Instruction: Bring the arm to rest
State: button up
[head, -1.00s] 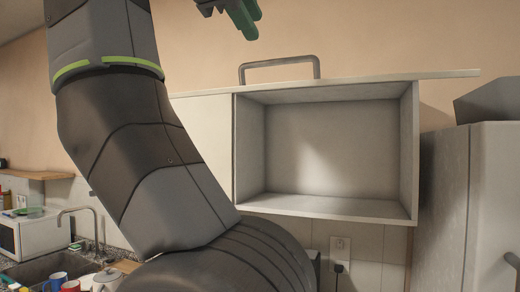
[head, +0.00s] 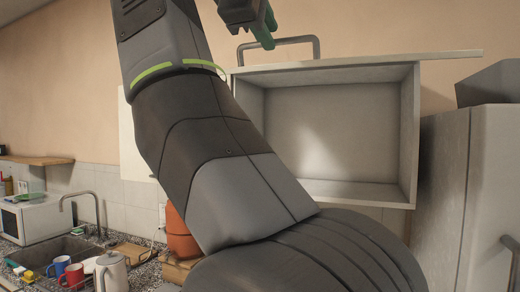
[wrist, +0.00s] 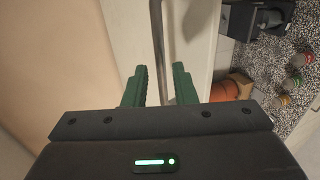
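My gripper (head: 266,30) hangs at the top of the head view, by the left end of a grey bar handle (head: 300,40). In the wrist view my gripper (wrist: 160,80) has its two green fingers apart, with nothing held between them. The handle (wrist: 158,30) runs away from me and lines up with the gap between the fingers. I cannot tell how far the fingers are from it. My arm crosses the middle of the head view and hides part of the wall cabinet.
The open, empty wall cabinet (head: 410,140) has a flat panel (head: 440,56) along its top. A tall grey fridge-like unit (head: 470,190) stands at right. At lower left are a sink (head: 50,250), mugs (head: 74,275), a kettle (head: 112,270) and an orange pot (head: 180,235).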

jog(key=shift+x, duration=1.9)
jog(key=shift+f, duration=0.1)
